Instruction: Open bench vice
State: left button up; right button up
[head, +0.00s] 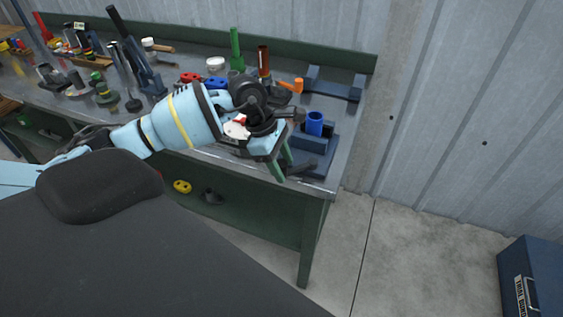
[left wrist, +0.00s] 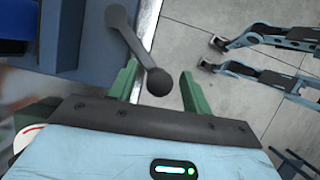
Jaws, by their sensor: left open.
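The blue-grey bench vice (head: 313,155) stands at the right front corner of the workbench, with a blue cylinder (head: 314,123) upright at its top. Its grey handle (left wrist: 130,38) ends in a round dark knob (left wrist: 158,82) in the left wrist view. My left gripper (head: 281,162) is open at the front of the vice, its green fingers pointing down in the head view. In the left wrist view the knob lies between the two open fingers (left wrist: 160,80), with gaps visible on both sides. My arm hides part of the vice. My right gripper is not in view.
The green workbench (head: 345,125) holds a green tube (head: 236,45), a brown tube (head: 263,60), an orange item (head: 291,85) and several tools. A yellow part (head: 182,187) lies on the lower shelf. A blue box (head: 535,275) stands at right; the floor between is clear.

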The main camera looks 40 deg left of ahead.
pick_arm(q)
grip_shut()
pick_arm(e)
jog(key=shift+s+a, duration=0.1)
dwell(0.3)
